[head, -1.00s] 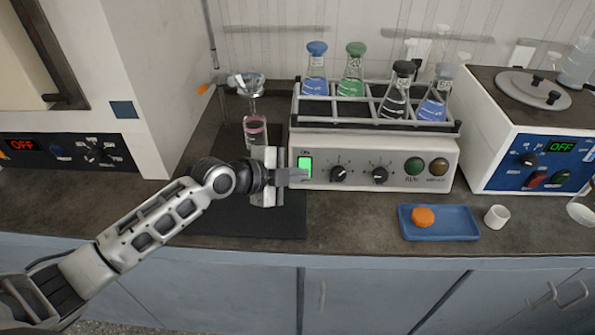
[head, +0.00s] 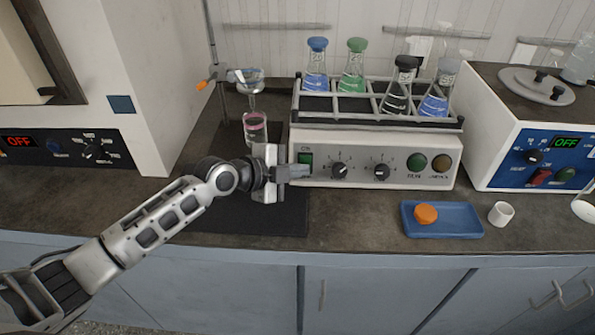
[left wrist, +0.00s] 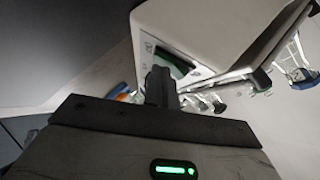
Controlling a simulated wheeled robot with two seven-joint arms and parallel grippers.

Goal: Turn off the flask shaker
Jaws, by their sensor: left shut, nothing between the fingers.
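The flask shaker (head: 345,147) stands on the bench with a rack of stoppered flasks on top. Its power switch (head: 305,159) is at the left end of the front panel and looks dark green, unlit. My left gripper (head: 298,172) is shut and empty, its fingertips at the lower part of the switch; I cannot tell whether they touch it. In the left wrist view the shut fingers (left wrist: 160,88) point at the shaker's panel, with the dark switch (left wrist: 174,62) just beyond them. The green RUN lamp (head: 416,161) looks unlit. My right gripper is not in view.
Left is a white unit with an OFF display (head: 18,142). Right is a blue-fronted bath, its display (head: 566,142) also OFF. A blue tray (head: 460,220) with an orange item (head: 426,214) and a white cup (head: 501,214) stand in front. A glass funnel stand (head: 254,125) is behind my gripper.

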